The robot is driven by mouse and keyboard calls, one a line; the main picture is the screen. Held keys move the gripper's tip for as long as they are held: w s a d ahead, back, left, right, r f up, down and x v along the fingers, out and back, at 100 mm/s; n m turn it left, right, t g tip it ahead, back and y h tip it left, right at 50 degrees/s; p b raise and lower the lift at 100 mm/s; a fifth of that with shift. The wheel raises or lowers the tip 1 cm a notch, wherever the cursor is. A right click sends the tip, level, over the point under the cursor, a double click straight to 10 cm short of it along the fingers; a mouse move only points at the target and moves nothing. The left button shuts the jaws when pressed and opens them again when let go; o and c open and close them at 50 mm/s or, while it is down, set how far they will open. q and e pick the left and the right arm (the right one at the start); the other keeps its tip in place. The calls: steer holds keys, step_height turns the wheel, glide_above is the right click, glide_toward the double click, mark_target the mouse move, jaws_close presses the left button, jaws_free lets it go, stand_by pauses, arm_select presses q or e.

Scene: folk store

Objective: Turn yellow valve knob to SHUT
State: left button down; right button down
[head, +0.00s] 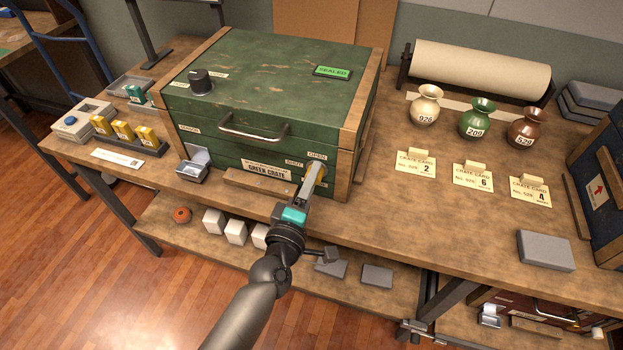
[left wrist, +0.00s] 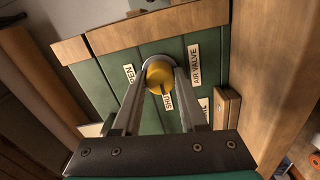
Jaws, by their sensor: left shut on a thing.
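The yellow valve knob (head: 321,170) is on the front of the green crate (head: 225,140), near its right edge. It shows clearly in the left wrist view (left wrist: 159,75), on a round grey base. My left gripper (head: 314,184) reaches it from the front. Its two fingers (left wrist: 158,85) are shut on the knob, one on each side. A dark line on the knob points towards the SHUT label (left wrist: 167,101) in the wrist view. The OPEN label (head: 317,155) and SHUT label (head: 294,164) sit beside the knob. My right gripper is not in view.
The crate stands on a wooden bench (head: 420,215). A metal handle (head: 255,132) sticks out of its front, left of the knob. Three vases, including a green one (head: 477,120), and cards stand to the right. A grey block (head: 545,250) lies near the bench's front right.

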arm_select(q)
steer(key=shift+c, duration=2.2)
jaws_free()
steer(key=shift+s, duration=0.1)
steer(key=p+v, duration=0.1)
steer(key=v, duration=1.4)
steer(key=s+a+f+m+g+y, duration=0.1)
steer(key=s+a+f+m+g, duration=0.15)
steer(key=f, duration=0.55)
steer(key=s+a+f+m+g+y, duration=0.1)
steer(key=s+a+f+m+g, duration=0.15)
steer(key=f, duration=0.65)
steer(key=s+a+f+m+g, duration=0.1)
steer(key=s+f+m+g, duration=0.2)
steer(key=f, duration=0.5)
steer(key=s+a+f+m+g+y, duration=0.1)
steer(key=s+a+f+m+g, duration=0.2)
steer(key=s+f, duration=0.4)
steer(key=s+a+f+m+g+y, duration=0.2)
steer(key=s+a+f+m+g, duration=0.2)
steer(key=s, duration=0.9)
step_height(320, 180, down, 3)
steer(key=shift+a+f+g+y, duration=0.2)
steer(key=shift+a+g+y, duration=0.1)
steer(key=shift+a+g, duration=0.25)
